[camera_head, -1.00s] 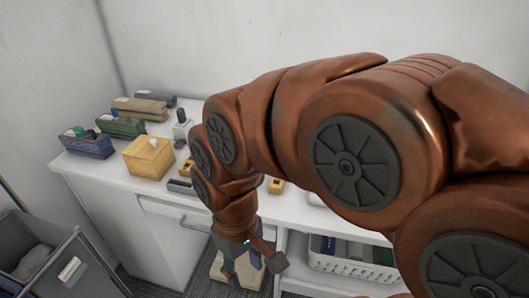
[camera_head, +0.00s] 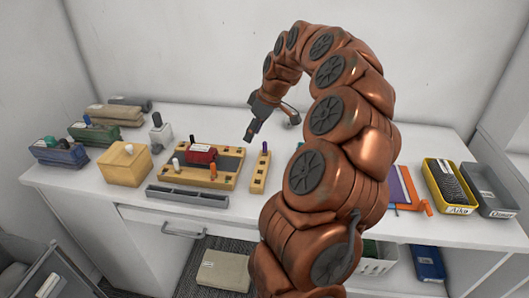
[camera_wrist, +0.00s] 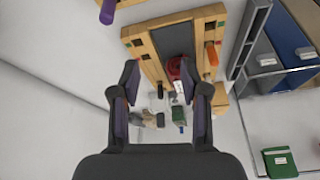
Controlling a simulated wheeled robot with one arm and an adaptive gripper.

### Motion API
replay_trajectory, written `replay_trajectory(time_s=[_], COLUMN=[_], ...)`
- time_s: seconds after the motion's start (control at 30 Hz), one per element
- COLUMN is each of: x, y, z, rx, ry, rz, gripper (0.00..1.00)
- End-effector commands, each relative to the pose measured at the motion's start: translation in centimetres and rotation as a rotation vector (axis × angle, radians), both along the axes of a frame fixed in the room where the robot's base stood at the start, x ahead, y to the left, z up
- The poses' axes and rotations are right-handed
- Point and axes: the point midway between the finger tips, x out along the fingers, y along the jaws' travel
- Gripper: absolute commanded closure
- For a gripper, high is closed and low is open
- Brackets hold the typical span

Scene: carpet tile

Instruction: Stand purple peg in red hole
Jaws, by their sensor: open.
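The purple peg (camera_head: 265,147) stands upright in a narrow wooden rack (camera_head: 258,183) in the head view. The peg also shows at the upper left of the wrist view (camera_wrist: 107,13). Left of the rack lies a wooden board (camera_head: 172,178) with a dark middle, a red block (camera_head: 201,153) and an orange peg (camera_head: 212,169). In the wrist view the board (camera_wrist: 140,42) has small red and green marks; I cannot tell which is the red hole. My gripper (camera_head: 248,136) is open and empty, above the table behind the rack. Its spread fingers (camera_wrist: 160,72) show in the wrist view.
A grey tray (camera_head: 187,198) lies before the board. A wooden box (camera_head: 125,164), a grey block with a peg (camera_head: 160,137) and blue (camera_head: 58,155) and green bins (camera_head: 94,134) stand left. A yellow bin (camera_head: 449,206) and a grey bin (camera_head: 490,210) stand right.

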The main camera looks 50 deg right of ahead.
Motion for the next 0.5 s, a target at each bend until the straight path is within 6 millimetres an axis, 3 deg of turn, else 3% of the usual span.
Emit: replay_trajectory(time_s=[0.03,0.1,0.2,0.5], x=[-0.3,-0.7,-1.2,-0.7], y=[-2.1,-4.2,-5.9,-6.3], z=[-0.7,-1.2,-1.8,-4.0], rx=[-0.007,-0.017,-0.026,-0.029], ry=[-0.005,-0.013,-0.018,-0.017], rz=[-0.016,-0.029,-0.040,-0.040], gripper=[0.55,0.55,0.55,0.55])
